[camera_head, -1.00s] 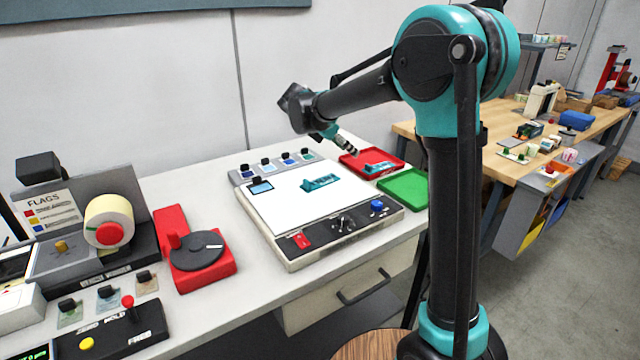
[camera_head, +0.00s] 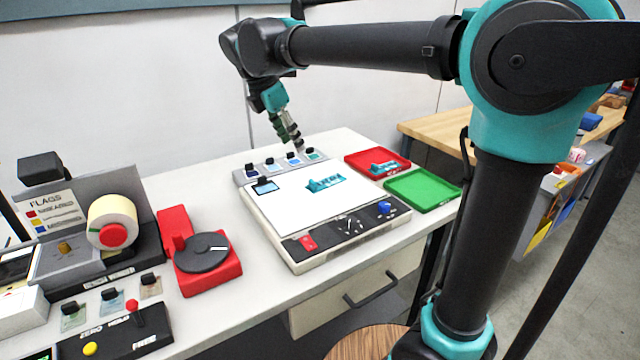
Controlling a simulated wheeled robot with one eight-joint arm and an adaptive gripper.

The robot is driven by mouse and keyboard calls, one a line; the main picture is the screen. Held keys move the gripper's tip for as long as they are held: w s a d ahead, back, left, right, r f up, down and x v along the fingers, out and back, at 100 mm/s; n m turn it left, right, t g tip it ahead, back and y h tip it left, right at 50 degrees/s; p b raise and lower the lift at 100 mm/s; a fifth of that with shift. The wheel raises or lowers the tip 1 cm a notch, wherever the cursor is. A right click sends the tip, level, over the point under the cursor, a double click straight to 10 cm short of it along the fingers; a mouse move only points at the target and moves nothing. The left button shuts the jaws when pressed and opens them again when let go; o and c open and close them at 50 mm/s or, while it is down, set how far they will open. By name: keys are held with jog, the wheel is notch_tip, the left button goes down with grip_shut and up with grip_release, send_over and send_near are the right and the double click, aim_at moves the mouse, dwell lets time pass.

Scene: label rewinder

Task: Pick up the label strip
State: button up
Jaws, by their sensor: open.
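A teal strip with raised lettering (camera_head: 326,184) lies on the white plate of the light-coloured machine (camera_head: 300,205). A similar teal piece (camera_head: 384,168) lies in the red tray (camera_head: 352,160). I cannot tell which of the two is the label strip. My gripper (camera_head: 298,148) points down above the row of small blocks at the machine's back edge. It is left of and behind the strip on the plate, apart from it. It is open and I see nothing in it; its fingers are small in the picture.
A green tray (camera_head: 425,190) is right of the machine and looks empty. A red device with a dark disc (camera_head: 203,252) and a label roll holder (camera_head: 112,222) stand on the left. A wooden bench (camera_head: 440,127) is behind on the right. White tabletop (camera_head: 190,190) is clear behind the red device.

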send_over(313, 181)
jog(key=s+a, duration=0.2)
notch_tip(313, 181, down, 10)
jog(key=shift+w+x, duration=0.15)
jog(key=shift+x, duration=1.2)
jog(key=shift+w+x, duration=0.15)
jog(key=shift+x, duration=1.15)
jog(key=shift+d+r, duration=0.1)
jog(key=shift+d, duration=0.05)
jog(key=c, duration=1.1)
